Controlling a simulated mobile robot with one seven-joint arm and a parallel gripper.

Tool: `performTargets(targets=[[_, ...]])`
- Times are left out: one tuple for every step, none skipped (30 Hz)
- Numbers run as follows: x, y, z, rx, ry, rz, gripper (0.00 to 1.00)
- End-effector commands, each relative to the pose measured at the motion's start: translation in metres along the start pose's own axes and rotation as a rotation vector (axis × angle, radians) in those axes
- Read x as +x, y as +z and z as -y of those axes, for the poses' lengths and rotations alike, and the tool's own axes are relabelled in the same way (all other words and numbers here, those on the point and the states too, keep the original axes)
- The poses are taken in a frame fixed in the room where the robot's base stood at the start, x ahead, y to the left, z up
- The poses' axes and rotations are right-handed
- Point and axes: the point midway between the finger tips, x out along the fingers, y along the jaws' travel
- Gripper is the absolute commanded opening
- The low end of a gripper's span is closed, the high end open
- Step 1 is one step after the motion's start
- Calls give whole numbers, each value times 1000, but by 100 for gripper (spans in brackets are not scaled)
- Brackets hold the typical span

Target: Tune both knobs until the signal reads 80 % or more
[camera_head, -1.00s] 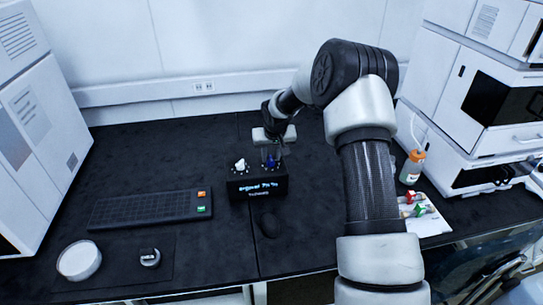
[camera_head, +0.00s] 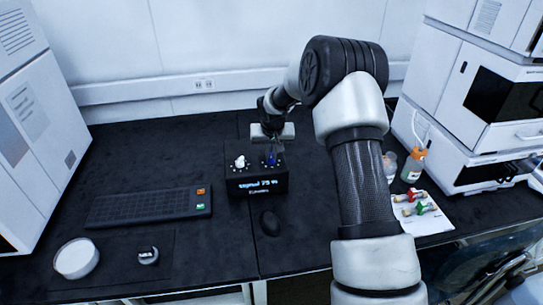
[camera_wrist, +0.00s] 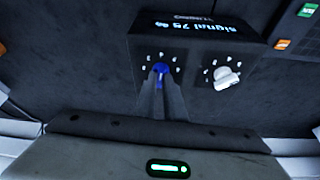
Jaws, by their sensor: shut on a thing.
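A black control box (camera_head: 258,192) stands on the dark bench, its lit front display reading "signal" with a value in the seventies. In the wrist view the box (camera_wrist: 190,45) shows upside down and its value looks like 75 %, though the last digit is hard to read. The white knob (camera_head: 240,162) is on the left of the box top and stands free; it also shows in the wrist view (camera_wrist: 227,79). The blue knob (camera_wrist: 160,69) is on the other dial, between the fingertips of my gripper (camera_wrist: 160,85). My gripper (camera_head: 272,151) is shut on it from above.
A dark keyboard (camera_head: 140,206) lies left of the box, and a black mouse (camera_head: 269,222) lies in front. A white round dish (camera_head: 76,259) sits at front left. Orange-capped bottle (camera_head: 413,165) and white instruments stand at right.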

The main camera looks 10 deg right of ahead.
Motion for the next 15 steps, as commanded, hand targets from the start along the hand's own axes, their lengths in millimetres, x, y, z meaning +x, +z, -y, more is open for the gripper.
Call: performTargets(targets=[[5,2,2,25,13,-3,0],[5,2,3,45,21,-2,0],[5,2,3,72,33,-3,0],[5,2,4,95,42,-3,0],[5,2,4,119,51,-2,0],[5,2,4,150,65,-3,0],[5,1,5,174,74,-3,0],[5,1,5,199,85,-3,0],[4,1,6,230,97,-3,0],[4,1,6,255,108,-2,0],[4,1,6,278,117,-2,0],[3,0,6,309,130,-3,0],[3,0,6,332,140,-2,0],[3,0,7,355,148,-2,0],[3,0,7,384,161,-2,0]])
